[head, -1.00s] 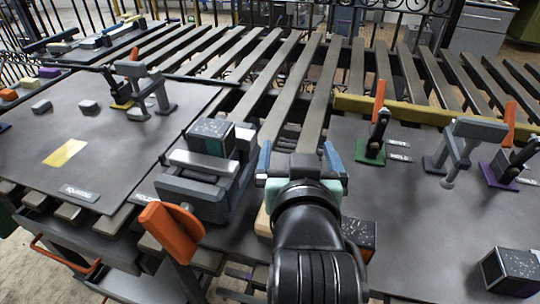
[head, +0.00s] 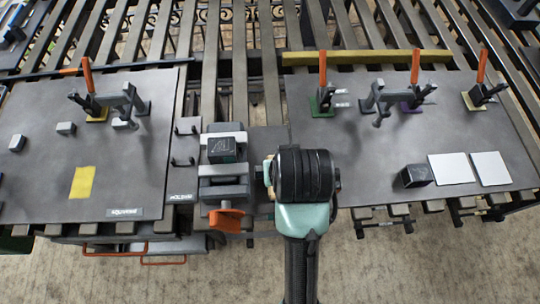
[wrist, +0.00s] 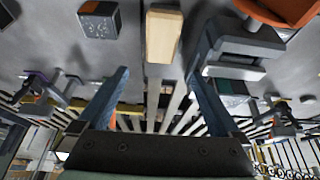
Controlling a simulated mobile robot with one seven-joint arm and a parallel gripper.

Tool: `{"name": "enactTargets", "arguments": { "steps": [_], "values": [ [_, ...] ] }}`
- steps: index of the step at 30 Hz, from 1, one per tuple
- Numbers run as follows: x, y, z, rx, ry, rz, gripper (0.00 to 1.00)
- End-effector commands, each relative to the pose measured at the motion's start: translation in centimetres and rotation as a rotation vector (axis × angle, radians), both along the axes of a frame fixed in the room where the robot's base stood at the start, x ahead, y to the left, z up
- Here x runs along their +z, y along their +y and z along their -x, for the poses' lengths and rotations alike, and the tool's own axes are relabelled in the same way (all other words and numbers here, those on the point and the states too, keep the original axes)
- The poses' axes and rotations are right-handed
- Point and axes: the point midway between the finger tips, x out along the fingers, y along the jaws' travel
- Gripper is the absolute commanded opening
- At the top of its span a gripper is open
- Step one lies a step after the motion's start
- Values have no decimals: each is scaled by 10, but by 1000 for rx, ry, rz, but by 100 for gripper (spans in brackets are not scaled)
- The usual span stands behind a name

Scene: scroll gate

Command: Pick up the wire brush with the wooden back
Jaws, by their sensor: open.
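The brush's pale wooden back (wrist: 162,38) shows as a long tan block in the wrist view, lying on the grey bench top. Its bristles are hidden. In the head view a small tan edge of it (head: 267,172) shows just left of my black wrist, which covers the rest. My gripper (wrist: 165,68) is open, with its two blue-grey fingers spread apart and nothing between them. In the wrist view the wooden back lies beyond the fingertips, roughly in line with the gap.
A grey vise (head: 223,172) with an orange handle (head: 227,218) stands close left, holding a dark speckled block (head: 222,149). Another dark block (head: 417,176) and two pale squares (head: 451,168) lie right. Toggle clamps (head: 322,98) stand toward the back. The right bench middle is clear.

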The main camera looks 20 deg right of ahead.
Motion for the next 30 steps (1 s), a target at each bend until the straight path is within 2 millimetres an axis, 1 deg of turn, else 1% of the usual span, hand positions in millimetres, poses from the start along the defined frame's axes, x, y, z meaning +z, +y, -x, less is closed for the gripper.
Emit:
{"name": "enactTargets", "arguments": {
  "steps": [1,5,8,12,15,18,23,30],
  "values": [
    [7,0,5,-3,18,-5,100],
    [0,0,8,-5,39,-11,100],
    [-15,-2,4,-5,44,-13,100],
    [-40,-4,-6,-5,42,-13,100],
    [-55,-6,-13,-5,39,-12,100],
    [-65,-7,-17,-5,39,-11,100],
    [-73,-8,-20,-5,39,-11,100],
    [-105,-8,-27,-4,39,-12,100]
  ]
}}
